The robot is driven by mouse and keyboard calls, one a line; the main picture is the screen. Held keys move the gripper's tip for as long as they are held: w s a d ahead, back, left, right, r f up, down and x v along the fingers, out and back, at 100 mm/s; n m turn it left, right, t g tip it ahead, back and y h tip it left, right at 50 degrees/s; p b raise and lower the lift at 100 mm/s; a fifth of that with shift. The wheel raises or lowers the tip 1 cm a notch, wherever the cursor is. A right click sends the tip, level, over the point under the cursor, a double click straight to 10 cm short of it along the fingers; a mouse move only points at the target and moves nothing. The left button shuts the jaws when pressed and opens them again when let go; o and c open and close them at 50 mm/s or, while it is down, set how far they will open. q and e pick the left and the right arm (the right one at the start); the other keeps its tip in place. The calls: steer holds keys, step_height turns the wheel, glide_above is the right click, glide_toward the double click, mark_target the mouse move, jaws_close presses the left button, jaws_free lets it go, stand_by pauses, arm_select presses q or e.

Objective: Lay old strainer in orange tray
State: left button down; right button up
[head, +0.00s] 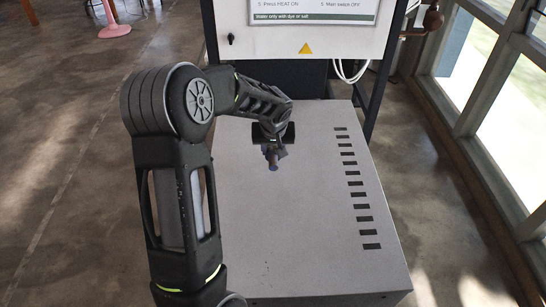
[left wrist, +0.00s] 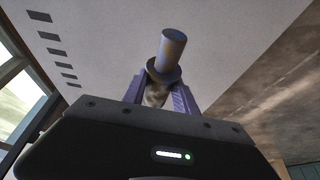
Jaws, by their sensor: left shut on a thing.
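My left gripper (head: 272,155) is above the grey cabinet top. In the left wrist view its two bluish fingers (left wrist: 160,88) are shut on a small part with a grey-blue cylinder end, a wider collar and a brownish lower section; this looks like the old strainer (left wrist: 172,46). The fingers hide part of its lower section. In the head view it is small and dark at the fingertips, and I cannot tell whether it touches the cabinet. No orange tray shows in either view. My right gripper is out of view.
The grey cabinet (head: 300,230) has a bare top with a row of dark slots (head: 357,190) along its right side. A white panel with a sign (head: 310,30) stands behind it. Windows (head: 490,90) line the right; open floor (head: 60,150) lies left.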

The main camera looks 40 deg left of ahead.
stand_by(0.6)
arm_select(q)
steer(key=d+r+m+h, duration=0.1)
steer(key=d+r+m, duration=0.3)
steer(key=d, duration=0.8)
steer(key=d+r+m+t+h, duration=0.1)
steer(key=d+r+m, duration=0.3)
steer(key=d, duration=0.9)
steer(key=shift+s+r+h, duration=0.15)
steer(key=shift+r+h, duration=0.25)
